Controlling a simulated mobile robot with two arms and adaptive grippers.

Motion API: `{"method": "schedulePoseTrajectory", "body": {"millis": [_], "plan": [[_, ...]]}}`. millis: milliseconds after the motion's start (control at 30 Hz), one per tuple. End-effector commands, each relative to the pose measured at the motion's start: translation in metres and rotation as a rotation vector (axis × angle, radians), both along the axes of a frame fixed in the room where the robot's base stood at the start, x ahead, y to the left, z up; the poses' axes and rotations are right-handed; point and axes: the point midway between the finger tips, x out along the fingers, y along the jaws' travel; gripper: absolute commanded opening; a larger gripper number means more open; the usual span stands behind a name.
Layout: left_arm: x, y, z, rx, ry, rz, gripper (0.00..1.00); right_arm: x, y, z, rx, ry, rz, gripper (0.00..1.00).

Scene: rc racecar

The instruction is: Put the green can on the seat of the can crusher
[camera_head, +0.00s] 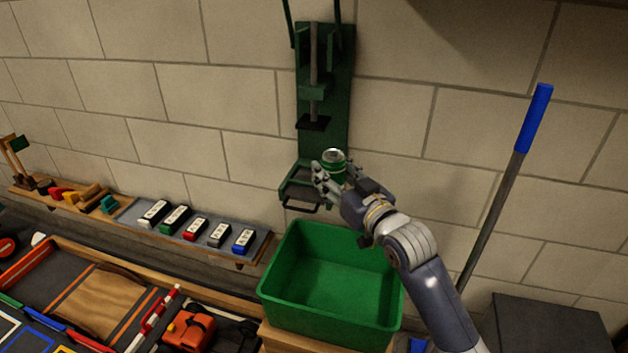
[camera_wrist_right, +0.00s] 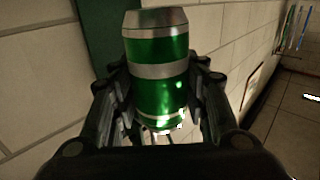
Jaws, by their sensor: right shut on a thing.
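The green can (camera_head: 335,160) has silver bands and stands upright in my right gripper (camera_head: 333,177), which is shut on it. The can fills the middle of the right wrist view (camera_wrist_right: 160,85), with a finger on each side. The green can crusher (camera_head: 322,90) is fixed to the wall. Its seat (camera_head: 300,190) is at the lower end, below the dark press plate (camera_head: 313,123). The can is just right of and in front of the seat, and my gripper partly hides that side. I cannot tell whether they touch. My left gripper is out of view.
A green bin (camera_head: 330,285) stands below the crusher. A shelf with several labelled blocks (camera_head: 196,229) runs along the wall at left. A pole with a blue grip (camera_head: 535,110) leans at right. The wall right of the crusher is clear.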

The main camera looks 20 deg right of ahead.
Motion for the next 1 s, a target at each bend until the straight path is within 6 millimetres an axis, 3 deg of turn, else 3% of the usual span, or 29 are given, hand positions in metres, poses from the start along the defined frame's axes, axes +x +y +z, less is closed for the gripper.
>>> {"method": "schedulePoseTrajectory", "body": {"millis": [600, 800, 1000], "plan": [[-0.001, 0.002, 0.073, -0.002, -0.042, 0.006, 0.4, 0.125, -0.005, -0.012, 0.001, -0.001, 0.0, 0.3], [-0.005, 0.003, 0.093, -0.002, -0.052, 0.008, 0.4, 0.149, -0.006, -0.014, 0.001, -0.001, 0.0, 0.3], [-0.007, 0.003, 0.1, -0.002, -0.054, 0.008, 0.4, 0.154, -0.005, -0.018, 0.001, 0.0, 0.001, 0.3]]}}
